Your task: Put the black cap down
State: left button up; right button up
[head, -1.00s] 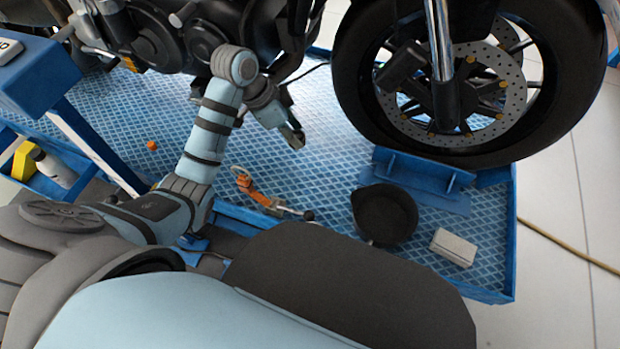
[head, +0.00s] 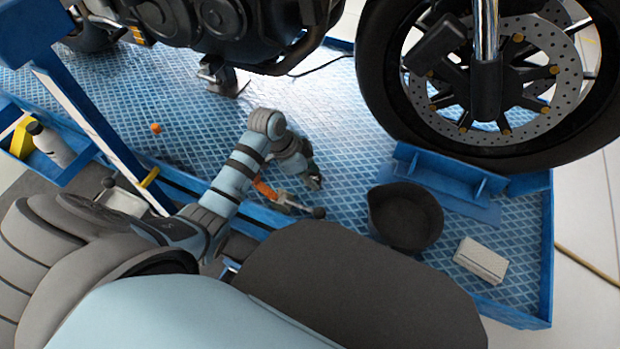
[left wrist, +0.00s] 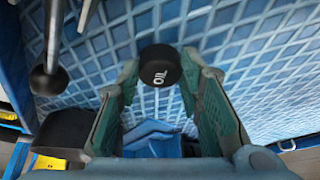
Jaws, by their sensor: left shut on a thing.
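The black cap (left wrist: 160,66) has white "OIL" lettering on its top, seen in the left wrist view. It sits between the fingertips of my left gripper (left wrist: 160,80), which is shut on it. In the head view my left gripper (head: 313,178) points down over the blue patterned platform (head: 345,150), behind the orange-handled tool and left of the black pan. The cap is small and dark there, mostly lost against the fingers. I cannot tell whether it touches the platform. My right gripper is not in view.
An orange-handled metal tool (head: 265,190) with a black knob lies close to the gripper. A black pan (head: 405,218) and a white box (head: 481,260) stand to the right. The motorcycle wheel (head: 490,80) is behind. Platform behind the gripper is clear.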

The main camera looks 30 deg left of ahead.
pick_arm(q)
jog(key=shift+f, duration=0.15)
jog(key=o, duration=0.9)
jog(key=shift+o, duration=0.2)
jog(key=shift+r, duration=0.35)
jog(key=p+v, duration=0.6)
jog(key=v, duration=0.5)
jog(key=shift+a+r, duration=0.15)
jog(key=shift+r, duration=0.2)
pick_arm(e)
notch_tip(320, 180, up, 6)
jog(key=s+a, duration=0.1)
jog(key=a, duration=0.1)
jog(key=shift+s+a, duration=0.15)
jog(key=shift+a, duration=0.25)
pick_arm(q)
jog(key=shift+s+f, duration=0.1)
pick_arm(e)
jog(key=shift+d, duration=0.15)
